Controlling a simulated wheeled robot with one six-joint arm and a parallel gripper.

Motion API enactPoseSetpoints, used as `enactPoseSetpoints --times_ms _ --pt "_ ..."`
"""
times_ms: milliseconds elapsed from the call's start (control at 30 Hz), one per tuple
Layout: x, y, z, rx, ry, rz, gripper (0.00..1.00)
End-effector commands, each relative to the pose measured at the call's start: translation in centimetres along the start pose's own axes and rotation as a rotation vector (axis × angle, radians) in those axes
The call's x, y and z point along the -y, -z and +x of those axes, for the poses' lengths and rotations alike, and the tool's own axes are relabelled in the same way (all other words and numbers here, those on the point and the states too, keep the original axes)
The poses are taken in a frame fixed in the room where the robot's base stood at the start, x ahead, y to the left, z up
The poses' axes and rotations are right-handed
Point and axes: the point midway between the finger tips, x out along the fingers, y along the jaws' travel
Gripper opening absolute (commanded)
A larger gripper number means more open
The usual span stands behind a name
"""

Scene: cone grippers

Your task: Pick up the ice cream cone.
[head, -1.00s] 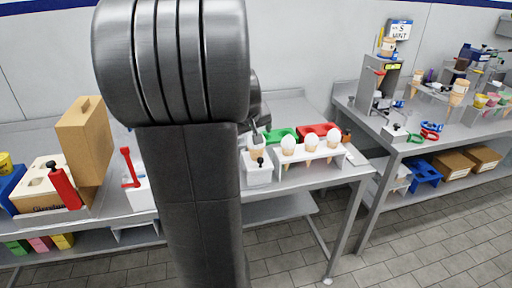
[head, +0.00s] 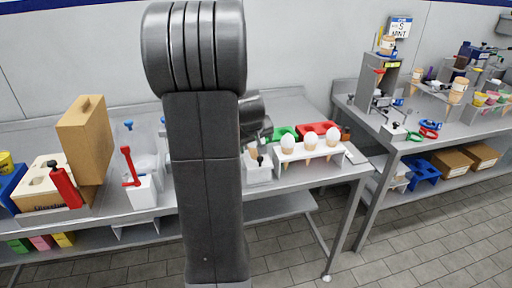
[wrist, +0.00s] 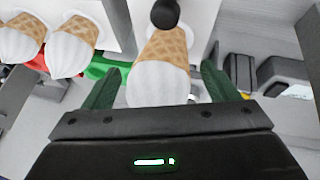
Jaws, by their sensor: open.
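The ice cream cone (wrist: 162,60), a tan waffle cone with white ice cream, is in the centre of the wrist view, ice cream end toward my gripper. My gripper (wrist: 160,72) is open, with one dark green finger on each side of this cone. I cannot tell whether either finger touches it. In the head view the cone (head: 253,151) is mostly hidden by my arm, beside the white holder. Other white-topped cones (head: 311,139) stand upright in a row in the white holder (head: 299,154); two show at the upper left of the wrist view (wrist: 72,45).
A white box with a black knob (head: 259,171) stands left of the holder. Green (head: 284,133) and red (head: 318,128) trays lie behind it. A red-handled device (head: 131,170) and a brown box (head: 84,140) stand further left. A second table (head: 432,140) is at right.

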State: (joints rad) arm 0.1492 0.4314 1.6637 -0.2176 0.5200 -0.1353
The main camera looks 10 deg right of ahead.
Motion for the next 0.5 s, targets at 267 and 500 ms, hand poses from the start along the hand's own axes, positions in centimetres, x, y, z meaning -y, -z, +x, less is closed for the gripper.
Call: enactPoseSetpoints --times_ms 267,500 --pt "0.01 0.01 -0.03 0.0 0.0 0.0 0.43" --pt "0.0 0.02 -0.06 -0.001 0.0 0.0 0.43"
